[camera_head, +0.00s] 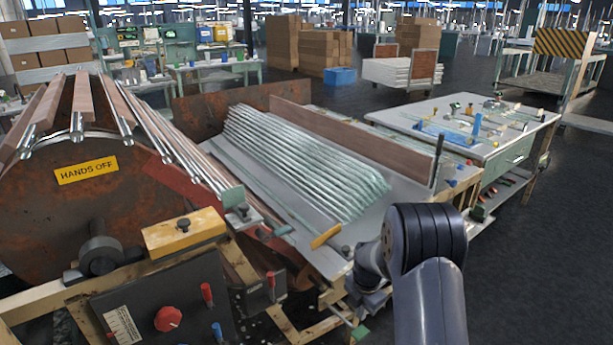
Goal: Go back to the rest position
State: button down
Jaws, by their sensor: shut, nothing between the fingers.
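My arm (430,240) reaches in from the bottom right, dark grey, bent at a thick joint in front of the near right corner of the tubing tray. A stack of clear glass tubes (300,160) lies in parallel rows on the sloped pale tray (235,178).
A rusty drum machine with a yellow HANDS OFF sign (86,170) and a control box with a red knob (168,318) stands at left. A cluttered worktable (400,118) is at right. Cardboard boxes (325,50) stand behind. Dark floor (560,260) is free at right.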

jog(key=shift+s+d+r, duration=0.1)
jog(key=shift+s+r, duration=0.05)
jog(key=shift+r, duration=1.1)
